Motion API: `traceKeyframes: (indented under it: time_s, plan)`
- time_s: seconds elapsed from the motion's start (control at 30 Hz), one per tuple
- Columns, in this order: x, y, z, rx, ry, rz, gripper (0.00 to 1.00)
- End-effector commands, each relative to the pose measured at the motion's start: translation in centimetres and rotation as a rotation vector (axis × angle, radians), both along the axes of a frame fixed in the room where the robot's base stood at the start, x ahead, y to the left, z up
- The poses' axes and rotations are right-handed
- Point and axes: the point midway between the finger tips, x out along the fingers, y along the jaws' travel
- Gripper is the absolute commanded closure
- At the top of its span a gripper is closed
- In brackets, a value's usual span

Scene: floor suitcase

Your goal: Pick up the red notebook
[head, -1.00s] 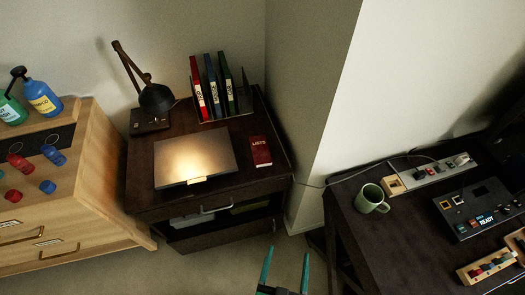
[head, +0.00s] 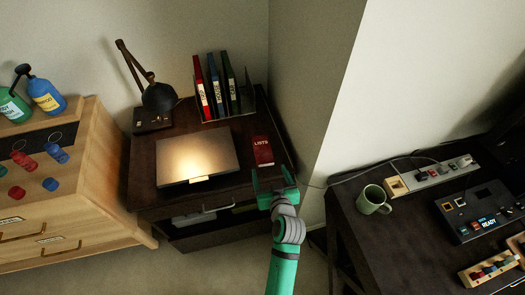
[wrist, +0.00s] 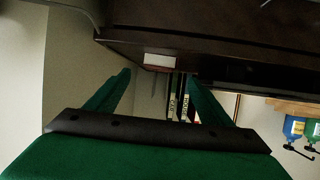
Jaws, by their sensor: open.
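The red notebook (head: 263,151), labelled "LISTS", lies flat at the right side of the dark cabinet top (head: 222,188), near its front right corner. My gripper (head: 272,176) is at the front edge of that cabinet, just in front of the notebook, open and apart from it. In the wrist view, which is upside down, the open gripper (wrist: 158,76) has its fingers to either side of a pale page edge with a red border, which looks like the notebook (wrist: 163,62). Most of the notebook's cover is hidden there.
A closed laptop (head: 196,157) lies left of the notebook. Several binders (head: 213,88) stand in a rack behind, with a black lamp (head: 158,96) at the back left. A wall corner rises close on the right. A mug (head: 371,200) stands on the desk further right.

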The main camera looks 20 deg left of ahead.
Motion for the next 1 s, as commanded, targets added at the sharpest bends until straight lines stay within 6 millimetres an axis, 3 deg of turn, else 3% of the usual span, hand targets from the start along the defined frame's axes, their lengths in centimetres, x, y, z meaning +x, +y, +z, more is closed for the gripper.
traceKeyframes:
  time_s: [0.3,1.0]
  plan:
    - [3.5,2.4,-1.6,0.001,0.000,0.007,0.26]
    - [8.7,5.0,-3.1,0.000,0.000,0.003,0.26]
